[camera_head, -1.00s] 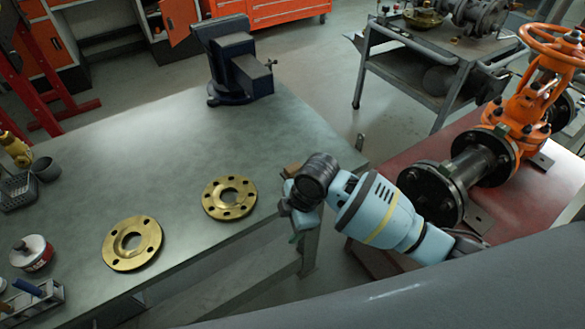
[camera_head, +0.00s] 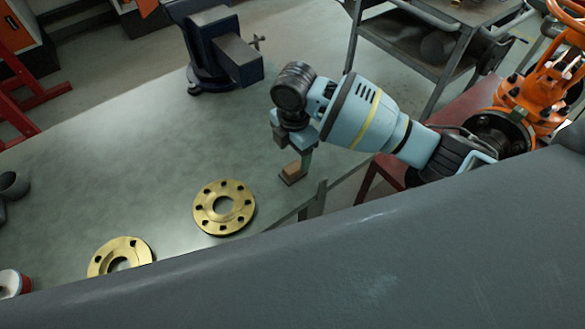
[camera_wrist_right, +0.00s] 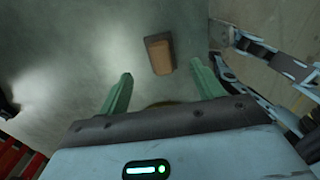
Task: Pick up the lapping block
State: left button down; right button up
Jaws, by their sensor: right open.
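The lapping block (camera_head: 291,171) is a small brown block with a dark base, lying on the grey-green bench near its right edge. It also shows in the right wrist view (camera_wrist_right: 160,54), beyond the fingertips and between their lines. My right gripper (camera_head: 301,157) is at the block in the head view, with one green finger showing just beside and partly above it. In the right wrist view both green fingers (camera_wrist_right: 161,84) are spread apart with nothing between them. The block appears apart from both fingers. My left gripper is in neither current view.
Two brass flanges, one nearer the block (camera_head: 224,207) and one farther left (camera_head: 120,257), lie on the bench (camera_head: 120,170). A dark blue vise (camera_head: 225,55) stands at the far end. An orange valve (camera_head: 540,85) is at right. The bench middle is clear.

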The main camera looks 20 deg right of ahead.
aim_at(293, 167)
jog(key=shift+f, duration=1.05)
jog(key=f, duration=0.3)
jog(key=shift+s+a+f, duration=0.1)
jog(key=shift+s+f, duration=0.1)
jog(key=shift+f, duration=0.5)
jog(key=shift+c, duration=0.7)
jog(key=shift+w+r, duration=0.1)
jog(key=c, duration=1.1)
pick_arm(q)
jog(key=shift+w+r, duration=0.15)
jog(key=shift+w, duration=0.2)
